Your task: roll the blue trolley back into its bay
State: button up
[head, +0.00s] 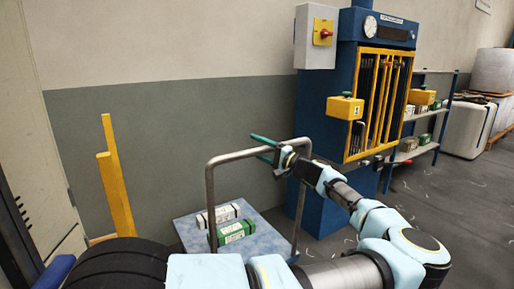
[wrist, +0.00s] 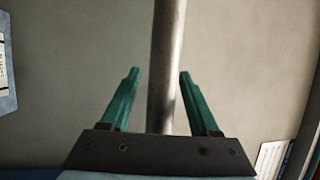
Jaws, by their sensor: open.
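The blue trolley (head: 187,235) stands on the floor in front of the wall, with a flat mottled blue deck and a grey tubular push handle (head: 211,200). Two small cartons lie on its deck, one white (head: 218,215) and one green and white (head: 232,232). My gripper (head: 262,148) is open at the top bar of the handle. In the wrist view the handle bar (wrist: 165,60) runs between the two green fingers of my gripper (wrist: 158,75). A gap shows on both sides of the bar, narrower on the right.
Two yellow posts (head: 118,185) stand left of the trolley. The blue loom machine (head: 345,85) with yellow bars and a grey switch box (head: 314,40) stands right of it. A shelf (head: 430,125) with cartons stands further right.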

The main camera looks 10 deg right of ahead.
jog(key=b+v, duration=0.2)
jog(key=v, duration=0.8)
jog(key=shift+s+d+f+b, duration=0.1)
jog(key=shift+d+f+b, duration=0.05)
jog(key=shift+b, duration=0.15)
jog(key=shift+s+d, duration=0.1)
jog(key=shift+d, duration=0.05)
dwell(0.5)
